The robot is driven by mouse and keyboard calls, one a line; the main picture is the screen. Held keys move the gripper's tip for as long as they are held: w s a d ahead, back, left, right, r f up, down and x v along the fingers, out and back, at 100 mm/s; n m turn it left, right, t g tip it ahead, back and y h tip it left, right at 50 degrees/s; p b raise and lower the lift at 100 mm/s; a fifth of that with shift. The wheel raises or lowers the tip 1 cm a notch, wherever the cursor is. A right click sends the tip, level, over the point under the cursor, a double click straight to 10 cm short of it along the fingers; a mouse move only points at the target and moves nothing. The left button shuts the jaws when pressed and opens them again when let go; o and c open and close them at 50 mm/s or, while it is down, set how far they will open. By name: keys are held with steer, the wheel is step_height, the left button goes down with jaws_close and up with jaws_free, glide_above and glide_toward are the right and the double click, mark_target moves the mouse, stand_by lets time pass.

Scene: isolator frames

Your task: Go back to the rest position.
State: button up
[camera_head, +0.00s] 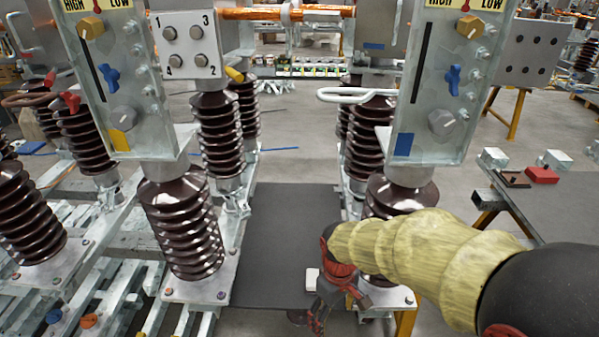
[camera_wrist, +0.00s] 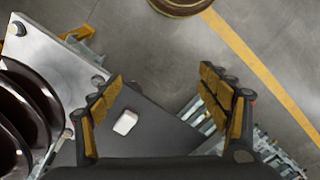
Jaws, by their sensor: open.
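My gripper (camera_head: 330,300) hangs at the lower middle of the head view, in front of the right-hand insulator column, at the end of my yellow-sleeved arm. In the wrist view my gripper (camera_wrist: 168,110) shows two fingers with yellow pads, spread wide apart. Nothing is held between them. A small white block (camera_wrist: 125,122) lies on the dark mat beyond the fingers, nearer the left one. In the head view a white block (camera_head: 312,279) shows beside my gripper, over the dark mat (camera_head: 285,220).
Brown ribbed insulators (camera_head: 182,225) stand left, and another (camera_head: 398,195) stands close behind my arm. Metal panels with knobs (camera_head: 440,90) rise above them. A grey table (camera_head: 570,205) with a red block (camera_head: 542,175) is at right. Grey floor (camera_head: 300,170) is clear behind the mat.

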steer(key=s+d+r+m+t, duration=0.2)
steer(key=s+d+r, duration=0.1)
steer(key=r, duration=0.4)
steer(key=s+d+r+m+t, duration=0.2)
steer(key=s+d+r+m, duration=0.1)
steer(key=r, duration=0.4)
steer(key=s+d+r+m+t, duration=0.2)
steer(key=s+d+r, duration=0.2)
steer(key=r, duration=0.3)
steer(key=shift+s+m, duration=0.4)
steer(key=shift+s, duration=0.4)
steer(key=shift+d, duration=0.1)
